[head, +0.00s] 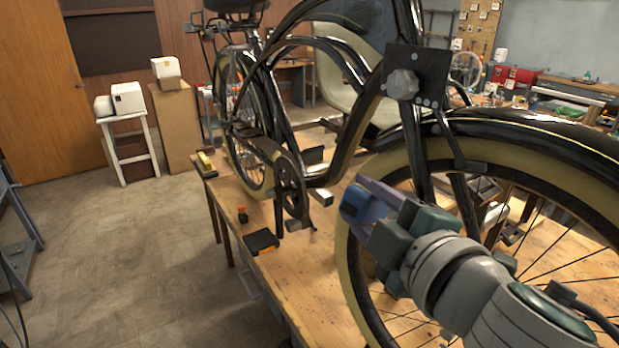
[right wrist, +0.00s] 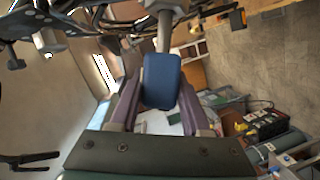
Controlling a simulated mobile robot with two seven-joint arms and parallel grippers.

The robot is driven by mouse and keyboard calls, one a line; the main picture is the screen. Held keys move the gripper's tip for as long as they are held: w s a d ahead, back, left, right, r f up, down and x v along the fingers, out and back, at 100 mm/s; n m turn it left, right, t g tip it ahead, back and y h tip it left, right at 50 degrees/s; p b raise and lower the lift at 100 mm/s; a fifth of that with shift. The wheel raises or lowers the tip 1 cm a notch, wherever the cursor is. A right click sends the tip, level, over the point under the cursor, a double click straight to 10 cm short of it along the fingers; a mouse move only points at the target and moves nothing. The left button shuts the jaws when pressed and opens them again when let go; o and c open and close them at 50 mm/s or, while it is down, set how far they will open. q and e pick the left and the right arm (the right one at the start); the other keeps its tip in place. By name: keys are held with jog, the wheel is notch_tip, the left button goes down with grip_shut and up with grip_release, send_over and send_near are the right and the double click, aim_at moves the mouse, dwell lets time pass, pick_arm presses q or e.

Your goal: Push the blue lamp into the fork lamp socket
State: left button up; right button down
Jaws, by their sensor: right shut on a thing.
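The blue lamp (head: 360,205) is a small rounded blue block. My right gripper (head: 368,203) is shut on it, its purple fingers on either side, in front of the cream-walled front tyre. In the right wrist view the lamp (right wrist: 161,80) sits between the fingers (right wrist: 158,108), with a grey post just beyond its top edge. The trike's dark fork (head: 415,150) stands up and right of the lamp in the head view. A black plate with a grey knob (head: 402,85) is on the frame above the fork. I cannot make out the fork lamp socket. My left gripper is not in view.
The trike stands over a wooden table (head: 290,275). A black box (head: 262,242), a small orange and black piece (head: 242,215) and a yellow block (head: 206,160) lie along its left edge. The front wheel (head: 350,260) is close to my right arm.

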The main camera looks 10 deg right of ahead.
jog(key=shift+w+d+f+b, duration=0.25)
jog(key=shift+w+d+f, duration=0.05)
jog(key=shift+d, duration=0.25)
jog(key=shift+w+d+f+b, duration=0.2)
jog(key=shift+w+d+f, duration=0.05)
jog(key=shift+d, duration=0.25)
jog(key=shift+c, duration=1.4)
grip_release()
jog(key=shift+s+d, duration=0.1)
jog(key=shift+s, duration=0.2)
jog(key=b+v, duration=0.1)
jog(key=v, duration=0.8)
jog(key=shift+b, duration=0.35)
jog(key=shift+s, duration=0.15)
